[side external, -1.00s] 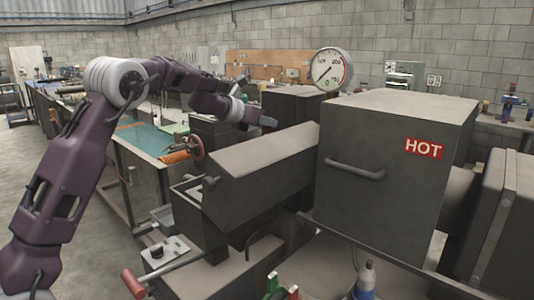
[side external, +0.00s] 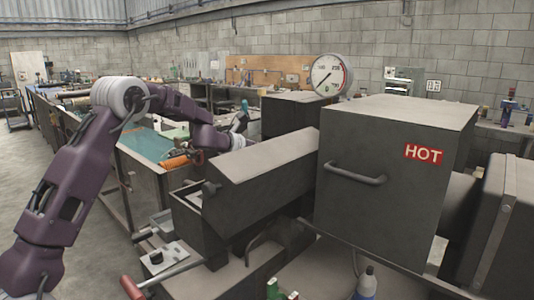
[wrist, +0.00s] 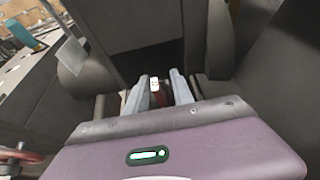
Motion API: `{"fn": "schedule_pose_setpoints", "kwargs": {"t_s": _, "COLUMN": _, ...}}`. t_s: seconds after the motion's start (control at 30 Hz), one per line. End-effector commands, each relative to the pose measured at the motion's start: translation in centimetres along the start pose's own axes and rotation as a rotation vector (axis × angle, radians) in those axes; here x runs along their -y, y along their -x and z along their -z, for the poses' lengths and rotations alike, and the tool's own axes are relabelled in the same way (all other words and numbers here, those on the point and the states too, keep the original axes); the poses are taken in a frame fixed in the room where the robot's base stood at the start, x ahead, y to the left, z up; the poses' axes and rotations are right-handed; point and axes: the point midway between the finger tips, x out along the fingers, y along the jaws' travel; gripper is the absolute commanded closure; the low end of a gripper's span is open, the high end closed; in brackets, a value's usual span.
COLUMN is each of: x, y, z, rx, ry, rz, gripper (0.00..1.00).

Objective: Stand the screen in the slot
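My gripper (side external: 240,122) is in the side view behind the long grey sloping box (side external: 262,165), at the end of my purple arm. In the wrist view its two pale fingers (wrist: 158,75) stand apart, so it looks open. A small white and dark red thing (wrist: 154,84) shows between them; I cannot tell whether it is touched or lies beyond. I cannot make out the screen with certainty in either view. No slot can be clearly identified either. A small flat light grey plate (wrist: 72,55) is at the upper left of the wrist view.
A large grey box marked HOT (side external: 395,155) with a handle stands right. A round gauge (side external: 331,75) rises behind it. A red-gripped lever (side external: 131,287) sticks out at the front. A green-topped bench (side external: 145,145) is behind my arm. Dark machine walls crowd the gripper.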

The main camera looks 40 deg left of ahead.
Motion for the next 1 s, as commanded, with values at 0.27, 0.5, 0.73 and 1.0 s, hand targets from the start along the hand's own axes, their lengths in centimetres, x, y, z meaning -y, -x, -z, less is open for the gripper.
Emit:
{"fn": "schedule_pose_setpoints", "kwargs": {"t_s": 0.27, "x": -0.2, "y": -0.1, "z": 0.5, "rx": -0.002, "ry": 0.002, "rz": -0.004, "gripper": 0.7}}
{"fn": "schedule_pose_setpoints", "kwargs": {"t_s": 0.5, "x": -0.3, "y": 5.0, "z": 0.5, "rx": 0.0, "ry": 0.0, "rz": -0.003, "gripper": 0.7}}
{"fn": "schedule_pose_setpoints", "kwargs": {"t_s": 0.73, "x": -0.2, "y": 7.0, "z": 0.6, "rx": 0.0, "ry": 0.0, "rz": -0.002, "gripper": 0.8}}
{"fn": "schedule_pose_setpoints", "kwargs": {"t_s": 1.0, "x": -0.2, "y": 7.0, "z": 0.6, "rx": 0.0, "ry": 0.0, "rz": -0.001, "gripper": 0.8}}
